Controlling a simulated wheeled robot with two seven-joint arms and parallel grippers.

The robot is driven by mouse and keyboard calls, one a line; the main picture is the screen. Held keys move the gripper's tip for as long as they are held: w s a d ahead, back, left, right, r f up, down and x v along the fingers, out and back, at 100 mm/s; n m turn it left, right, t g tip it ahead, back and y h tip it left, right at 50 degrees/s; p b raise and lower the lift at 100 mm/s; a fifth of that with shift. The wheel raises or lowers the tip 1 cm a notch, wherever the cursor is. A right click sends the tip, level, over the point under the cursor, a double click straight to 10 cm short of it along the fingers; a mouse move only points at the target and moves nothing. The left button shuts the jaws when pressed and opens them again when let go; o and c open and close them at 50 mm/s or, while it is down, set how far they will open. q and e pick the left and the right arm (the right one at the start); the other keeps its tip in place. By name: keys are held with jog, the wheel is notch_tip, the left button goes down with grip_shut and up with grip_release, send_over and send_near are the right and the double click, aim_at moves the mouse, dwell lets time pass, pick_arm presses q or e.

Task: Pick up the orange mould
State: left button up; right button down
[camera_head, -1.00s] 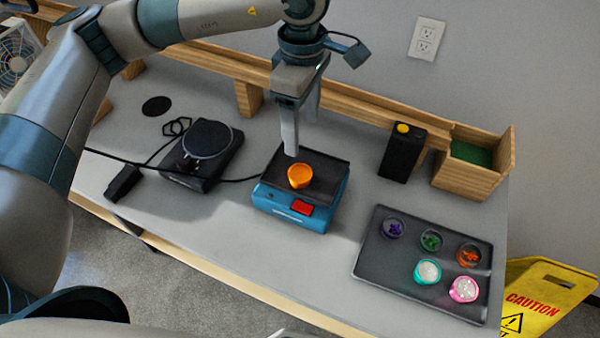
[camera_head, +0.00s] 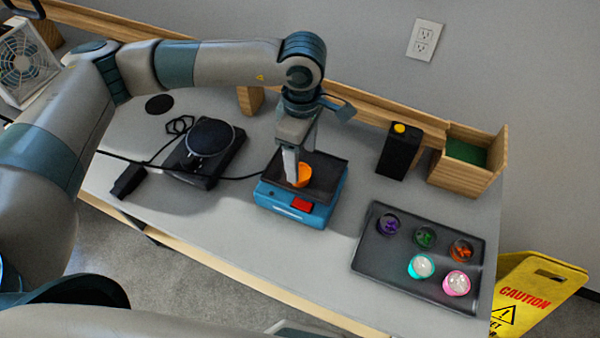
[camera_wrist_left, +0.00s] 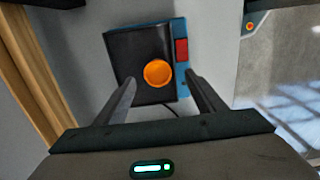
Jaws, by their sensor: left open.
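The orange mould (camera_head: 304,177) is a small round cup standing on the black top of a blue machine (camera_head: 290,207) with a red switch. It also shows in the left wrist view (camera_wrist_left: 158,73), where it lies just beyond the fingertips and roughly between their lines. My left gripper (camera_head: 300,172) is open and points down at the mould; one finger covers part of the mould's left side in the head view. In the left wrist view the two fingers (camera_wrist_left: 160,82) are apart with nothing between them. My right gripper is not in view.
A black round-topped device (camera_head: 208,140) with a cable stands left of the blue machine. A dark tray (camera_head: 375,262) with several small cups lies to the right. A black box (camera_head: 399,155) and a wooden bin (camera_head: 466,174) stand at the back right, beside a wooden rail.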

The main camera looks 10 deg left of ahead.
aim_at(300, 166)
pick_arm(q)
jog(key=shift+w+a+f+p, duration=0.15)
jog(key=shift+a+f+p, duration=0.05)
jog(key=shift+f+p, duration=0.65)
notch_tip(300, 166, down, 3)
jog(key=shift+w+a+r+p, duration=0.1)
jog(key=shift+w+p, duration=0.05)
jog(key=shift+p, duration=0.65)
jog(key=shift+f, duration=0.35)
jog(key=c, duration=1.3)
jog(key=shift+o, duration=0.2)
jog(key=shift+r, duration=0.1)
